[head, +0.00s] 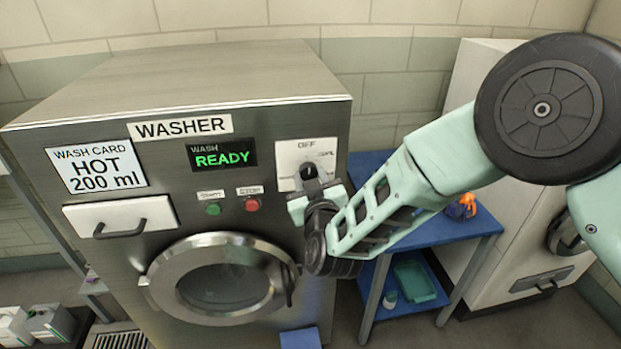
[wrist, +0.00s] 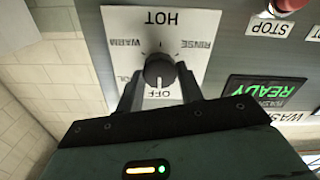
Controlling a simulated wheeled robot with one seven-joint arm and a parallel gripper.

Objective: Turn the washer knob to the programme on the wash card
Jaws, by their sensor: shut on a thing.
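The washer (head: 250,85) has a wash card (head: 95,168) reading "HOT 200 ml". Its green display (head: 222,156) reads "WASH READY". The knob (head: 308,171) sits on a white dial plate (head: 291,154) at the panel's right. In the wrist view, upside down, the black knob (wrist: 159,68) is ringed by the labels OFF, WARM, HOT and RINSE, with another partly hidden. OFF is on the gripper side and HOT is opposite. My gripper (wrist: 160,82) is shut on the knob, one finger on each side. The knob's pointer seems to face OFF.
Green START (head: 213,209) and red STOP (head: 252,204) buttons are left of my gripper. A white drawer (head: 120,217) and the round door (head: 220,280) lie lower. A blue table (head: 430,245) with an orange item (head: 461,207) stands at right.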

